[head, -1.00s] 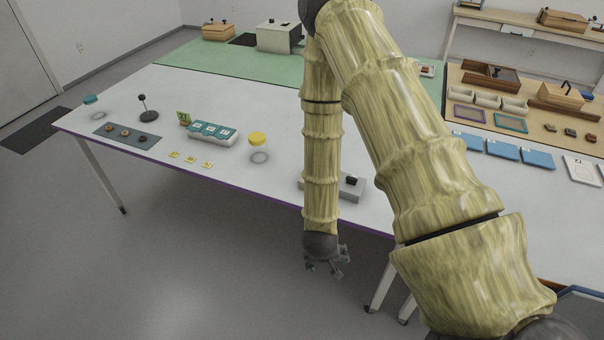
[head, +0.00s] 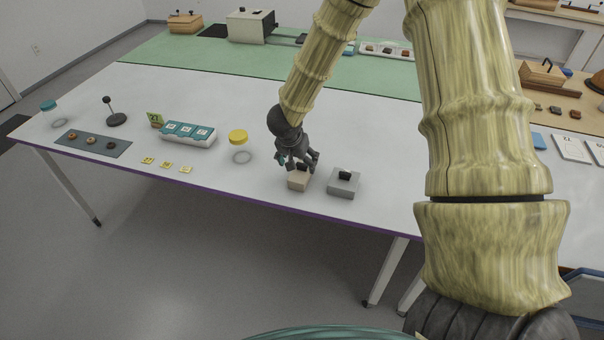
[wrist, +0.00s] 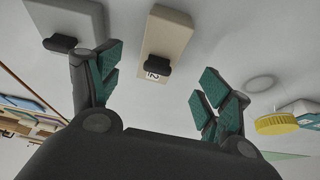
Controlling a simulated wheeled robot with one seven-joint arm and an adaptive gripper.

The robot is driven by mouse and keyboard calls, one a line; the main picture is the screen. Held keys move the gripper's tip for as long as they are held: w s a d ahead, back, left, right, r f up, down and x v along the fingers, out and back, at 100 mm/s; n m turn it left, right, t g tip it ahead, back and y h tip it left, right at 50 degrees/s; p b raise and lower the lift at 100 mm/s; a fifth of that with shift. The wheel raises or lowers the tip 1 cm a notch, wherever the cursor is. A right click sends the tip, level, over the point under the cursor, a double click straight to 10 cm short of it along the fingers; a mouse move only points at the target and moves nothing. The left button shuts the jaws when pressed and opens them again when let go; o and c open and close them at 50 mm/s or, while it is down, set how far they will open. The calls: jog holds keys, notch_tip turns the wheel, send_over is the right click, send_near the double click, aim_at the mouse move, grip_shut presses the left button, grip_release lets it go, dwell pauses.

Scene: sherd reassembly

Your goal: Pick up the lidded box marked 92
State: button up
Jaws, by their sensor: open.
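A small beige box (head: 298,181) with a black knob stands near the front edge of the white table. In the wrist view the beige box (wrist: 166,32) shows a white label beside its knob; a 2 can be made out, the rest is partly hidden. My gripper (head: 299,163) is open just above this box, its teal-padded fingers apart on either side of the knob in the wrist view. It does not appear to hold anything. In the head view the fingers cover part of the lid and knob.
A grey box (head: 343,184) with a black knob stands close on the right. A yellow-lidded jar (head: 238,138), a teal-lidded organiser (head: 187,134) and yellow tags (head: 166,165) are to the left. The table's front edge is near.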

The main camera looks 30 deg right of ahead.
aim_at(301, 167)
jog(key=shift+p+x, duration=0.35)
jog(key=shift+x, duration=3.85)
jog(key=shift+w+d+r, duration=0.1)
jog(key=shift+w+d, duration=0.05)
jog(key=shift+c, duration=0.2)
jog(key=c, duration=1.1)
jog(key=shift+r, duration=0.1)
jog(key=shift+c, duration=0.2)
